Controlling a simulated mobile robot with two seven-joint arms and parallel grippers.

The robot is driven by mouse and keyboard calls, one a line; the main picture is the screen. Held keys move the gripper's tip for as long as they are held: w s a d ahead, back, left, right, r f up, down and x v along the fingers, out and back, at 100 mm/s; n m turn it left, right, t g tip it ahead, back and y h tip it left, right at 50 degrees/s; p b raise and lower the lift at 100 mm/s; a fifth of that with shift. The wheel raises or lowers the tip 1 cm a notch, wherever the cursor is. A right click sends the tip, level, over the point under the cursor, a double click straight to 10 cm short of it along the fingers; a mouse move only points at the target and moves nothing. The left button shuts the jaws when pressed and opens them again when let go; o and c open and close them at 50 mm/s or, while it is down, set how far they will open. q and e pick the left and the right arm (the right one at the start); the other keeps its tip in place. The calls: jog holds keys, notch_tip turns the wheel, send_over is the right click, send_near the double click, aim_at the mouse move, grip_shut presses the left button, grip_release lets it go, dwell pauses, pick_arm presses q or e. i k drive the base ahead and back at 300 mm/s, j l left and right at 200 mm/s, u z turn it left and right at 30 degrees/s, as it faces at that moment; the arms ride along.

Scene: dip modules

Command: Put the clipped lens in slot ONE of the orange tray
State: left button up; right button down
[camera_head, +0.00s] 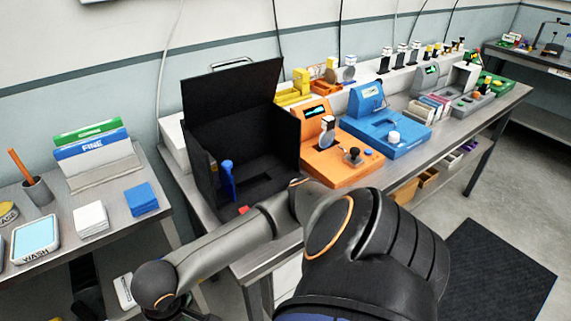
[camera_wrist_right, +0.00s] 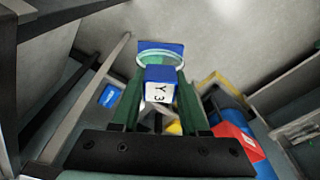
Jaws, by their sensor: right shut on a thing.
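In the right wrist view my right gripper (camera_wrist_right: 160,92) is shut on a blue clip with a white label (camera_wrist_right: 160,88) reading "Y 3". A round clear lens (camera_wrist_right: 160,60) with a pale rim stands at the clip's far end, with blue showing behind it. In the head view my right arm reaches toward the lower left, and its gripper and the lens do not show. A small orange tray-like item (camera_head: 322,86) is at the back of the bench; its slot marks are too small to read. My left gripper is in neither view.
A black open box (camera_head: 240,150) stands on the bench with a blue post (camera_head: 228,180) inside. Right of it are an orange device (camera_head: 340,168) and a blue device (camera_head: 385,133). The left table holds a pen cup (camera_head: 37,192) and stacked cloths (camera_head: 90,219).

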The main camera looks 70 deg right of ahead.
aim_at(319, 90)
jog(key=k+l, duration=0.45)
jog(key=l, duration=0.25)
jog(key=k+l+u, duration=0.1)
jog(key=k+l, duration=0.3)
jog(key=l, duration=0.25)
jog(key=k+l, duration=0.5)
jog(key=l, duration=0.15)
jog(key=k+l+u, duration=0.1)
jog(key=k+l, duration=0.35)
jog(key=l, duration=0.2)
